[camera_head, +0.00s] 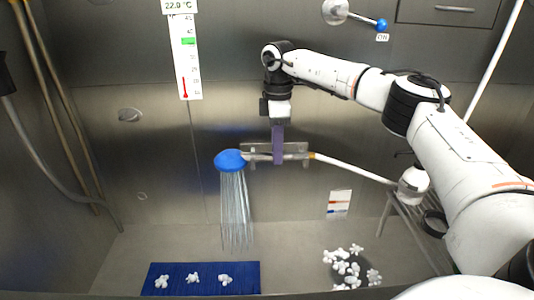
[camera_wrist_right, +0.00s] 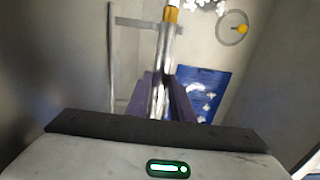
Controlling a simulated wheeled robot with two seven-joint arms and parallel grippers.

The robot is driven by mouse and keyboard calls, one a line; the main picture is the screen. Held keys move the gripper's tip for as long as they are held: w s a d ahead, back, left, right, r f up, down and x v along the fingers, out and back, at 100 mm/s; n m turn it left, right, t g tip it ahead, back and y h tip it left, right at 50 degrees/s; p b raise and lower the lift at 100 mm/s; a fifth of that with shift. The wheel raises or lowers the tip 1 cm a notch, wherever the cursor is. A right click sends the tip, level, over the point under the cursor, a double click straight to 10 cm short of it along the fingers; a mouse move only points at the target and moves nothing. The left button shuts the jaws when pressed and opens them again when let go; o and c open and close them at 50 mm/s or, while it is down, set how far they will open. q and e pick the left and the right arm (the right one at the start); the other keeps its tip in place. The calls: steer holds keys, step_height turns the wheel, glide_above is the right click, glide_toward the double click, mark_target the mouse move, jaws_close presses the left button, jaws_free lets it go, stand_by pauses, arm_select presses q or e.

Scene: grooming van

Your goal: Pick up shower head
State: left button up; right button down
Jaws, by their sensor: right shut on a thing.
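The shower head (camera_head: 230,161) is blue, with a metal handle (camera_head: 295,156) and a white hose running off to the right. Water streams down from it. My right gripper (camera_head: 278,158) has purple fingers and is shut on the handle, at the metal bracket (camera_head: 254,148) on the back wall. In the right wrist view the handle (camera_wrist_right: 164,50) runs up between the two fingers (camera_wrist_right: 162,100). I cannot tell whether the handle still rests in the bracket. My left gripper is not in view.
A blue mat (camera_head: 203,278) with white pieces lies on the tub floor. More white pieces (camera_head: 345,268) lie around a dark round drain at the right. A thermometer strip (camera_head: 186,58) and a blue-knobbed lever (camera_head: 381,25) are on the back wall. A rack (camera_head: 410,205) stands at right.

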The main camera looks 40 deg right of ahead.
steer(key=shift+w+r, duration=0.1)
steer(key=shift+r, duration=0.55)
step_height(320, 180, up, 3)
steer(key=shift+f, duration=0.2)
steer(key=s+a+b, duration=0.3)
steer(key=s+a, duration=0.8)
steer(key=s, duration=0.3)
arm_select(q)
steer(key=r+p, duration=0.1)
steer(key=p, duration=0.1)
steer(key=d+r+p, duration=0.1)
steer(key=p, duration=0.1)
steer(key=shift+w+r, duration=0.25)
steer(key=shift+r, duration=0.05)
arm_select(e)
steer(key=r, duration=0.4)
steer(key=shift+a+r, duration=0.3)
steer(key=shift+r, duration=0.05)
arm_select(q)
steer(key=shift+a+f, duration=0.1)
